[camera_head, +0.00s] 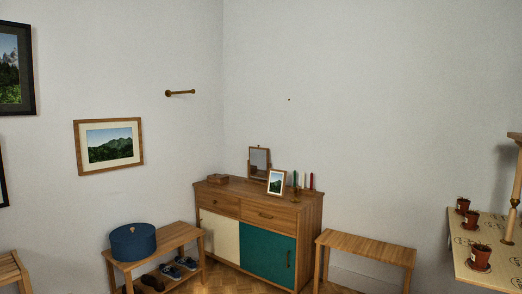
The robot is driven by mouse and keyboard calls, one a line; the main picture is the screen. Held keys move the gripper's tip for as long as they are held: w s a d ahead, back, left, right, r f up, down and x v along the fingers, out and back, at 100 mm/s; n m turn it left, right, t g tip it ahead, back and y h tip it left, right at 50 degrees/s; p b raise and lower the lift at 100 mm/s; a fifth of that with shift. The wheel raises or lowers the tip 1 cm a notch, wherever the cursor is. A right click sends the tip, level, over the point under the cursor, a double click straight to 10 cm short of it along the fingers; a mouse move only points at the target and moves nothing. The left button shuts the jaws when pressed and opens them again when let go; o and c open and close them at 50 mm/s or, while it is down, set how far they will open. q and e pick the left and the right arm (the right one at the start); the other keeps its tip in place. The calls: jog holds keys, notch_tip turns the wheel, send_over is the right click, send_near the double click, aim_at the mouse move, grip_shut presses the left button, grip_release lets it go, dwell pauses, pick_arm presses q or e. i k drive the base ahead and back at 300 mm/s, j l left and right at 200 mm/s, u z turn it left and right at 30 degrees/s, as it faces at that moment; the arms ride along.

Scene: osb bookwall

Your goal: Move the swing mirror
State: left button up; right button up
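The swing mirror (259,160) stands upright on the back part of the wooden sideboard's top (235,187), near the room's corner. It has a wooden frame and a greyish glass. A small framed mountain picture (276,182) stands in front of it to the right and may cover part of its lower right side. Neither of my grippers shows in the head view.
A small wooden box (218,179) and several slim candles (303,181) share the sideboard top. A bench with a blue round box (133,242) stands left, an empty wooden bench (365,247) right. A board with potted plants (480,257) juts in at far right.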

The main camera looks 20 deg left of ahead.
aim_at(259, 158)
jog(key=i+j+u, duration=0.3)
jog(key=i, duration=0.35)
jog(key=i+j+u, duration=0.35)
jog(key=i, duration=0.4)
jog(key=i+u, duration=0.3)
jog(key=i, duration=0.4)
